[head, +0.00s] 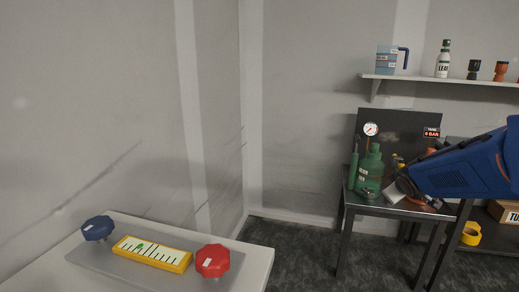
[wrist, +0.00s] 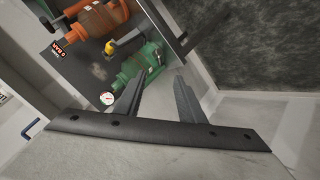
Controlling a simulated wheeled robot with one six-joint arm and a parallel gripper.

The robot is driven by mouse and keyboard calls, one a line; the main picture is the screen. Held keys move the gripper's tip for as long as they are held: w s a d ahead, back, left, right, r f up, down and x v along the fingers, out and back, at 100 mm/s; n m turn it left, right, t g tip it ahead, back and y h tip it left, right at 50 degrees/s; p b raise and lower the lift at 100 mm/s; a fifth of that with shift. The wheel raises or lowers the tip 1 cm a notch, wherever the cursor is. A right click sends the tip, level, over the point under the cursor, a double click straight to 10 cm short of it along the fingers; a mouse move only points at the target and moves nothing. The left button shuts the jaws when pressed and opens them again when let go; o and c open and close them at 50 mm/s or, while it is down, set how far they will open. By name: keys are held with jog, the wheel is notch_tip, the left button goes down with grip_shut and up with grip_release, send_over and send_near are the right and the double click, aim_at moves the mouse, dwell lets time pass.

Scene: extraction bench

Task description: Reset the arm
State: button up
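My blue arm reaches in from the right of the head view. My gripper (head: 397,190) is in front of the dark bench with the green bottle (head: 370,172), at its right side in the picture. In the wrist view the two dark fingers of my gripper (wrist: 158,92) stand apart with nothing between them. The green bottle (wrist: 138,68) lies beyond the fingertips there. I cannot tell how far the fingers are from it.
The bench (head: 391,207) carries a gauge (head: 371,129) and orange items partly hidden by my arm. A shelf (head: 435,78) above holds a jug (head: 387,59) and bottle (head: 443,60). A nearer table (head: 130,275) has blue (head: 97,228) and red (head: 212,261) knobs and a yellow scale (head: 152,254).

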jog(key=s+a+f+m+g+y, duration=0.1)
jog(key=s+a, duration=0.4)
jog(key=s, duration=0.7)
jog(key=s+a+f+m+g+y, duration=0.1)
jog(key=s+a, duration=0.5)
jog(key=s, duration=0.6)
jog(key=s+a+f+m+g+y, duration=0.1)
jog(key=s+a+f+m+g, duration=0.2)
jog(key=s, duration=0.9)
jog(key=a, duration=0.3)
jog(key=shift+s+y, duration=0.3)
jog(key=shift+s, duration=0.05)
